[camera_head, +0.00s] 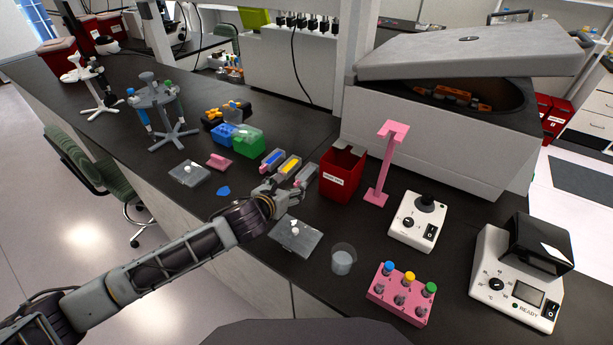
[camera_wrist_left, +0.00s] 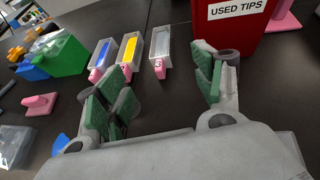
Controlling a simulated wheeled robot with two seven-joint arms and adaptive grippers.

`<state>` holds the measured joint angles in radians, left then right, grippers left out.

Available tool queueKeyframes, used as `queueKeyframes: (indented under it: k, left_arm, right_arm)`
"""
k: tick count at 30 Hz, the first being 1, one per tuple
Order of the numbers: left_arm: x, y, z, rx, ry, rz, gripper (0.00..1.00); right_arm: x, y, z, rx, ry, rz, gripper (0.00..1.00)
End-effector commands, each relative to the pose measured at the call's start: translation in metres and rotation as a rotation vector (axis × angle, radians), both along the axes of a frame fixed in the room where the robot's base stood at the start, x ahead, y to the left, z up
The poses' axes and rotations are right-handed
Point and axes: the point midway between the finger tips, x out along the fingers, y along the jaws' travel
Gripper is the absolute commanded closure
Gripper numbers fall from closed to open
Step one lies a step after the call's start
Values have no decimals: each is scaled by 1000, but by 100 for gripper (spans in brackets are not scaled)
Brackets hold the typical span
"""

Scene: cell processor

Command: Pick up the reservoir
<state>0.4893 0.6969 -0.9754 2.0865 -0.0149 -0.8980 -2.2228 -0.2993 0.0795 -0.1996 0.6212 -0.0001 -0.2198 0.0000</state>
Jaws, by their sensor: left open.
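Three narrow clear reservoirs with pink ends stand side by side on the dark bench. One holds blue (camera_head: 271,158), one yellow (camera_head: 288,168), and the nearest the red bin looks colourless (camera_head: 306,176). They also show in the left wrist view: blue (camera_wrist_left: 102,58), yellow (camera_wrist_left: 129,50), colourless (camera_wrist_left: 160,48). My left gripper (camera_head: 287,188) is open and empty, just on the near side of the reservoirs. In the wrist view its green-padded fingers (camera_wrist_left: 165,88) are spread apart, with the colourless reservoir beyond the gap. My right gripper is not in view.
A red used-tips bin (camera_head: 341,175) stands close right of the reservoirs, with a pink stand (camera_head: 385,165) beyond. Blue (camera_head: 224,134) and green (camera_head: 248,141) boxes sit at the left. A clear lidded box (camera_head: 295,238) and a beaker (camera_head: 343,259) are nearer.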

Motion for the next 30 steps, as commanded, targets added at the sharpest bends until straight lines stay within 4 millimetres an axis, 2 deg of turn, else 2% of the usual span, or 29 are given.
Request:
queueKeyframes:
  k: [11,30]
  left_arm:
    - [7,-4,-3,-2,1,1,32]
    - [53,-22,-27,-3,1,2,32]
  right_arm:
    - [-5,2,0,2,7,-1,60]
    - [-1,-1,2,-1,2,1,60]
